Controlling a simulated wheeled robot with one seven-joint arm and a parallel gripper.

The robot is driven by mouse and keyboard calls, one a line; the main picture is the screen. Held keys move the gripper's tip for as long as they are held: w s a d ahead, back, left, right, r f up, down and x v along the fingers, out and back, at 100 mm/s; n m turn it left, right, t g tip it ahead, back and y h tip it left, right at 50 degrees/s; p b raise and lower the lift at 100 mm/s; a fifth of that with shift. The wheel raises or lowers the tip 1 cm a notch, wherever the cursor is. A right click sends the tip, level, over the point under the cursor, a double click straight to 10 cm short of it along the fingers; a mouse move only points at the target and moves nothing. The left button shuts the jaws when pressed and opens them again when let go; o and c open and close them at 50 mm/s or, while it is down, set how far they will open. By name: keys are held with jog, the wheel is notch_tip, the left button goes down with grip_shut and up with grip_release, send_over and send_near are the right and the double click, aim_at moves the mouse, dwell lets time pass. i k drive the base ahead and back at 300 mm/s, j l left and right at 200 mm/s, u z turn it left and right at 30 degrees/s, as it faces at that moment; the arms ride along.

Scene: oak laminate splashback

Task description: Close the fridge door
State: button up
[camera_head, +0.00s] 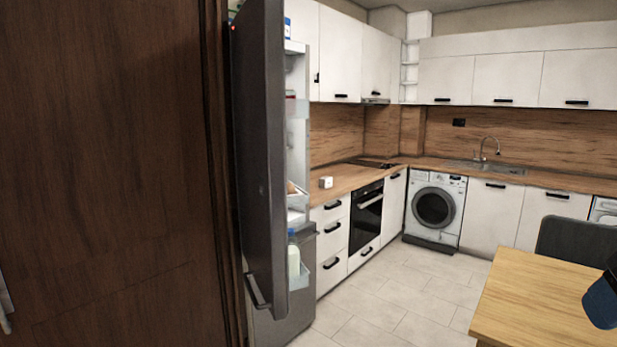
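The fridge door (262,150) is a tall dark grey panel in the left half of the head view, standing open. Its inner side, with white door shelves (297,190), shows to the right of the panel. A white bottle (293,262) sits in the lowest visible door shelf. A bar handle (256,292) is near the door's lower edge. The lower fridge front (290,325) is grey and appears shut. Most of the fridge interior is hidden behind the door. No gripper fingers show; a dark blue and black part at the right edge may belong to my arm.
A dark brown wooden door or panel (100,170) fills the left side, close to the fridge door. A wooden table (545,295) and dark chair (578,238) stand at the right. Tiled floor (385,305) lies clear between table and fridge. White cabinets and a washing machine (434,208) stand behind.

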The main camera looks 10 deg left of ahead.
aim_at(257, 40)
jog(key=j+u, duration=0.1)
jog(key=u, duration=0.75)
jog(key=i+j+u, duration=0.15)
jog(key=i, duration=0.35)
jog(key=i+j+u, duration=0.2)
jog(key=i, duration=0.3)
jog(key=l, duration=0.1)
